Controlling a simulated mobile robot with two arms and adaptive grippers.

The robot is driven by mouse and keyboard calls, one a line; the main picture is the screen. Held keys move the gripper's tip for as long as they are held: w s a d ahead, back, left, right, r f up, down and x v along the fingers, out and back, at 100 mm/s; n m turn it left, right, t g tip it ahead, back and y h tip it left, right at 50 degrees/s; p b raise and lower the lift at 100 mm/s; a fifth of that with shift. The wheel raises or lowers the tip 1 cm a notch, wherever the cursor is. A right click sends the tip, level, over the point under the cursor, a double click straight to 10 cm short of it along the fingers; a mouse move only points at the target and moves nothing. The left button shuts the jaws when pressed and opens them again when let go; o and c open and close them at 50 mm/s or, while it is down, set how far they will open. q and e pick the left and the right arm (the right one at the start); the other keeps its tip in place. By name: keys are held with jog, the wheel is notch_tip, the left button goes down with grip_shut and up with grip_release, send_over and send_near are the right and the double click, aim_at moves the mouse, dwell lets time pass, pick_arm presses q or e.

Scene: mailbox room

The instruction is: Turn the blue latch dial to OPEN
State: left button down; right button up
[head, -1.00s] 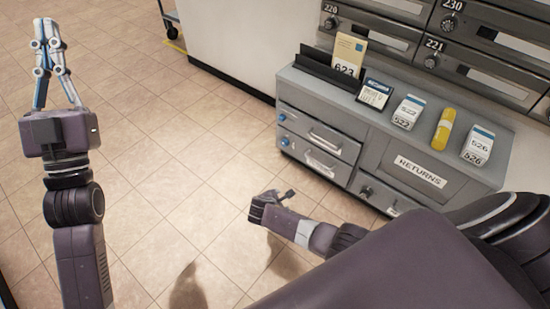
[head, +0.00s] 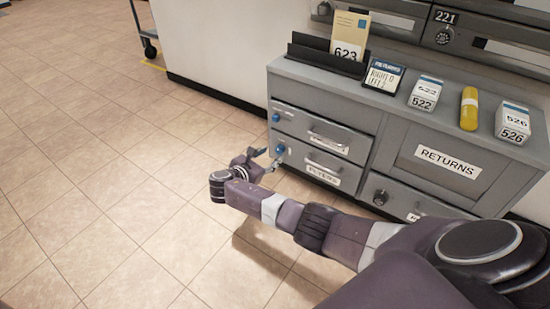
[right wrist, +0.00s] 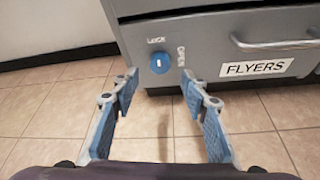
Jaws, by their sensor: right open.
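A blue latch dial (head: 280,149) sits at the left end of the lower left drawer on the grey cabinet. In the right wrist view the dial (right wrist: 160,63) shows a pale mark, with LOCK printed above it and OPEN to its right. I cannot tell for sure where the mark points. My right gripper (head: 266,160) is open in front of this dial. In the right wrist view its blue-padded fingers (right wrist: 158,88) stand apart either side of the dial's line, empty, seemingly short of it. My left gripper is out of view.
The drawer has a FLYERS label (right wrist: 256,67) and a bar handle (right wrist: 275,43). Another blue knob (head: 276,117) is on the drawer above. A black knob (head: 380,197) is lower right. The tiled floor at left is clear.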

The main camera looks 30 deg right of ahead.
aim_at(278, 152)
jog(key=b+x, duration=0.1)
jog(key=x, duration=0.1)
jog(key=b+x, duration=0.1)
jog(key=shift+w+d+f, duration=0.1)
jog(key=shift+d+f, duration=0.15)
jog(key=shift+f, duration=0.15)
jog(key=shift+w+d+b, duration=0.25)
jog(key=shift+d+b, duration=0.2)
jog(key=shift+d, duration=0.05)
jog(key=shift+c, duration=0.3)
grip_shut()
